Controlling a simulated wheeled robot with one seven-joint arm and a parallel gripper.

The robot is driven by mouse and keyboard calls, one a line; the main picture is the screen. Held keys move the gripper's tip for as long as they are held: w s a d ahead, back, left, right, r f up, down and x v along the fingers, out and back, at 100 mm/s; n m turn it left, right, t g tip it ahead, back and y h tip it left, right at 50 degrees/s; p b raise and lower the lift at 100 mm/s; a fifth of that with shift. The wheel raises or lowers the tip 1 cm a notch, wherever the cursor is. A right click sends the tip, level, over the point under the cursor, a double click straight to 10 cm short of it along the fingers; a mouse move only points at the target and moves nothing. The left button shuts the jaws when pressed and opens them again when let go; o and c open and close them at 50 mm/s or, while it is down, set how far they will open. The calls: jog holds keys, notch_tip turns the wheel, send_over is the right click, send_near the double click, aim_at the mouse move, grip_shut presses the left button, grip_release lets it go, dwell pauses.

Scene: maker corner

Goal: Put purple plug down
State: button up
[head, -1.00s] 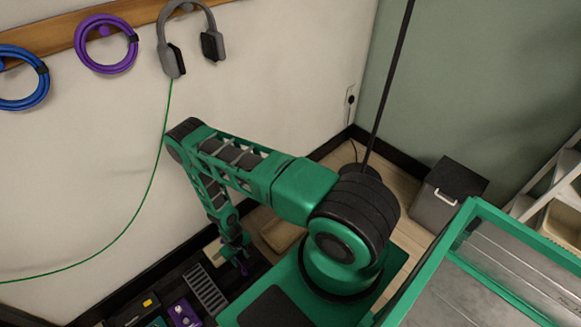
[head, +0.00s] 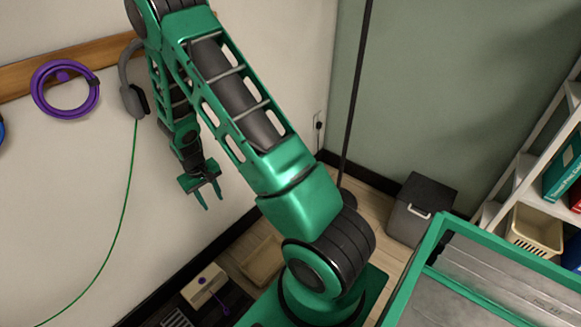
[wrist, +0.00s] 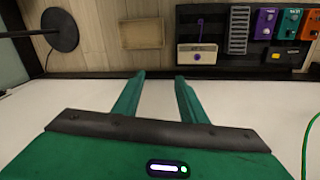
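The purple plug (head: 201,281) is a small purple piece at the cream box (head: 206,285), with a thin purple cable trailing to the dark board. In the wrist view the purple plug (wrist: 197,57) shows at the box's face; whether it is seated in a socket or only rests there is too small to tell. My gripper (head: 212,201) is raised well above the box, apart from it. In the wrist view my gripper (wrist: 160,77) has its two green fingers spread, with nothing between them.
A dark board (wrist: 222,58) holds the box, a grey slatted unit (wrist: 239,30) and several coloured pedals. A tan tray (head: 262,262) lies beside it. A purple cable coil (head: 64,86) and grey headphones (head: 134,98) hang on the wall; a green cable (head: 122,215) hangs below.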

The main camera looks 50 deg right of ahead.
jog(key=s+d+r+m, duration=0.1)
jog(key=s+d+r, duration=0.2)
jog(key=s+r, duration=0.6)
jog(key=s+d+r+m, duration=0.1)
jog(key=s+d+r, duration=0.25)
jog(key=r, duration=0.85)
jog(key=s+a+r+m, duration=0.1)
jog(key=s+r, duration=0.4)
jog(key=s, duration=0.5)
jog(key=s+a+r+m+y, duration=0.1)
jog(key=s+r, duration=0.3)
jog(key=s, duration=0.7)
jog(key=shift+a+r+y, duration=0.3)
jog(key=shift+a+r, duration=0.1)
jog(key=shift+a, duration=0.25)
